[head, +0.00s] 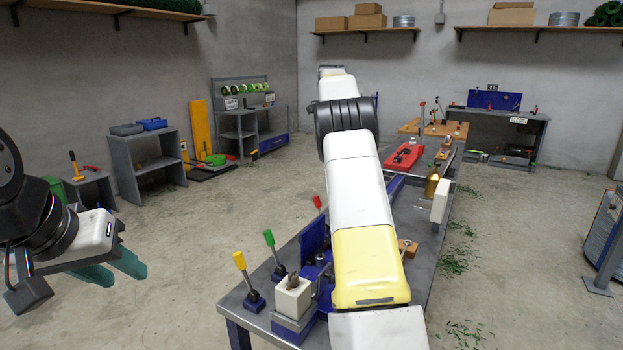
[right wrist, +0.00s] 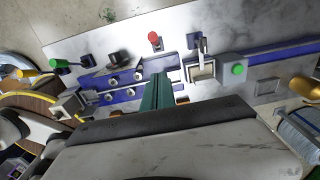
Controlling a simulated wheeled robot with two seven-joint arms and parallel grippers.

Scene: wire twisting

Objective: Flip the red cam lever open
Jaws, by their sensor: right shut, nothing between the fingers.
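The red cam lever shows in the head view as a red grip (head: 317,202) standing up behind the blue fixture, left of my right arm. In the right wrist view, a red knob (right wrist: 154,38) on a short stem stands at the far side of the blue rail, beyond the fingertips. My right gripper (right wrist: 158,90) is shut and empty, its teal fingers together over the rail, apart from the red knob. My right arm hides this gripper in the head view. My left gripper (head: 122,270) hangs at the far left over the floor, away from the bench; its finger gap is unclear.
The grey bench (head: 235,300) carries a yellow-topped lever (head: 239,261), a green-topped lever (head: 269,239) and a white block (head: 292,297) near its left end. A green button (right wrist: 238,69) sits right of the fingers. A red tray (head: 404,157) lies farther along. Floor left of the bench is clear.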

